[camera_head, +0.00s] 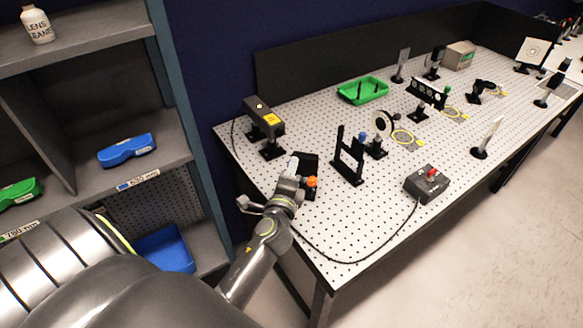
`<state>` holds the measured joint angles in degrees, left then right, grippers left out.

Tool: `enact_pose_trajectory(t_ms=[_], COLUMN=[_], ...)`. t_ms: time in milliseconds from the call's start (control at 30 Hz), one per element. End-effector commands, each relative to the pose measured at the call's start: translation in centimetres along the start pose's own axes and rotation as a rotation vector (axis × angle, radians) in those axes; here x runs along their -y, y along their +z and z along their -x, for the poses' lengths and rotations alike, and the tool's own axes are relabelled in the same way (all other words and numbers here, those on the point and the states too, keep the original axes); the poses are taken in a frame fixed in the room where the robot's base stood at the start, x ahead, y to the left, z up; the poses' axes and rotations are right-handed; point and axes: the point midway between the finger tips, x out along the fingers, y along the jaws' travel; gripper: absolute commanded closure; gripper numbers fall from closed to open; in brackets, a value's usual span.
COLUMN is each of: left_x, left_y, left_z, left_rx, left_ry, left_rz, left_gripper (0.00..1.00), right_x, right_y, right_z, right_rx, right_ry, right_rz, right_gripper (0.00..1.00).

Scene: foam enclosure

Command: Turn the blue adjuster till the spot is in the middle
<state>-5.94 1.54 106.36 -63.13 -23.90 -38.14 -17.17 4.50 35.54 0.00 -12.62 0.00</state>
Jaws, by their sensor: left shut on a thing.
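My left gripper (292,166) reaches over the table's near left edge to a small black mount (309,162). It is shut on the mount's blue adjuster, which the fingers hide almost wholly. An orange knob (312,182) on the same mount sits just below and right of the fingers, free. A white target screen (533,52) with a ring pattern stands at the far right end; it is too small to tell where the spot is. My right gripper is not in view.
A black frame (348,157), a round mirror mount (382,124) with a blue knob (362,137), and a grey box with a red button (427,182) stand to the right. A green tray (363,91) lies behind. Shelves (180,140) flank the left.

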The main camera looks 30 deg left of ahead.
Motion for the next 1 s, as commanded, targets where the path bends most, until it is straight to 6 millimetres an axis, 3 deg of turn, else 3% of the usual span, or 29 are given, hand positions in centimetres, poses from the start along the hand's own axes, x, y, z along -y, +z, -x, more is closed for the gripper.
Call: enact_pose_trajectory(t_ms=[733, 767, 900, 1000], left_x=[0.41, 0.41, 0.31, 0.23], left_y=[0.04, 0.04, 0.04, 0.03], left_z=[-0.12, -0.12, -0.09, -0.07], left_rx=[0.001, 0.001, 0.001, 0.001], left_ry=[-0.008, -0.008, -0.007, -0.005], left_rz=[-0.085, -0.085, -0.084, -0.084], left_gripper=[0.99, 0.74, 0.56, 0.55], right_x=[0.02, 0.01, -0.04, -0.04], right_y=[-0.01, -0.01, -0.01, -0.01], right_z=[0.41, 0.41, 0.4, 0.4], right_rx=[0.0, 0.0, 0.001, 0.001], right_ry=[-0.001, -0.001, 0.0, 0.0], right_rz=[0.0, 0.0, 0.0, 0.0], right_gripper=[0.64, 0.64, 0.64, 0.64])
